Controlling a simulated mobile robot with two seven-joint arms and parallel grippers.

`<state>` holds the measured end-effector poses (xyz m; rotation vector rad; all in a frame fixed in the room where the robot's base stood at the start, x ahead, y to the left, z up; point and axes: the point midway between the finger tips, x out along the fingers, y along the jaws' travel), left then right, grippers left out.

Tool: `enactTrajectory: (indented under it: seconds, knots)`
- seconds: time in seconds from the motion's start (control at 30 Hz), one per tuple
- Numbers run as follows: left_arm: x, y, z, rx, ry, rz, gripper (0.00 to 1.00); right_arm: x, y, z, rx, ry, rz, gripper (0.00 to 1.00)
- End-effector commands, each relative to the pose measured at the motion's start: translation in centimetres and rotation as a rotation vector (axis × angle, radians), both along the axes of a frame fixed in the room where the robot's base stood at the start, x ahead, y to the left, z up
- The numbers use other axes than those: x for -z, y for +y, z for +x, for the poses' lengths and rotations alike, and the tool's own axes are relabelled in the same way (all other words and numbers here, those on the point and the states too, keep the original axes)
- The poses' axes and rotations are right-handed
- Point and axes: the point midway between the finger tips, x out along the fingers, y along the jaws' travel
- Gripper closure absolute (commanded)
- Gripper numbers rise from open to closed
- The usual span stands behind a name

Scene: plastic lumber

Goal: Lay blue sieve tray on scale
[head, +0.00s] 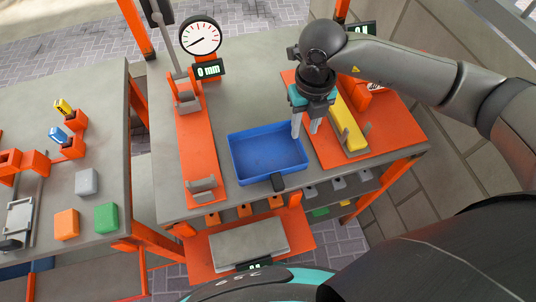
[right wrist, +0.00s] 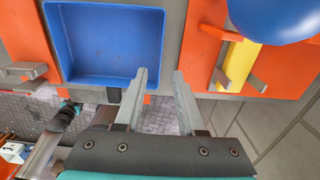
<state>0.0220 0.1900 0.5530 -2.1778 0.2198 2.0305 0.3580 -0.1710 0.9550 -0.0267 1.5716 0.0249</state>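The blue sieve tray (head: 268,155) sits on the grey table, empty, with a short black handle at its front edge. It also shows in the right wrist view (right wrist: 105,45), left of the fingers. My right gripper (head: 306,128) is open and empty, above the tray's right side. Its two fingers (right wrist: 160,95) have a clear gap between them in the right wrist view. What looks like the scale (head: 245,243) is a grey plate on an orange base, lower and in front of the table; its display is partly hidden. I do not see my left gripper.
A round dial gauge (head: 200,38) with a 0 mm display stands behind a long orange fixture (head: 200,140) left of the tray. A yellow bar (head: 348,125) lies in an orange fixture on the right. Coloured blocks (head: 106,217) stand on the left table.

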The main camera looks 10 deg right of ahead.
Motion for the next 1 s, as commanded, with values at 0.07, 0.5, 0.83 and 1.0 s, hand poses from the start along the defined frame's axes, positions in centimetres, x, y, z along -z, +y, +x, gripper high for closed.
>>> enactTrajectory:
  seconds: [0.07,0.5,0.83,1.0]
  knots:
    - [0.0,-0.1,0.6,0.0,-0.01,-0.001,0.5,0.6,0.0,0.0,-0.001,0.0,0.0,0.61]
    - [0.2,-0.2,1.9,0.001,-0.032,-0.005,0.5,5.6,-0.1,-0.1,-0.002,0.002,0.001,0.61]
    - [0.3,-0.2,1.4,0.001,-0.024,-0.004,0.5,5.9,-0.1,0.0,-0.002,0.0,0.001,0.67]
    - [0.3,-0.2,1.2,0.001,-0.021,-0.003,0.5,5.9,-0.1,0.0,-0.002,0.0,0.001,0.86]
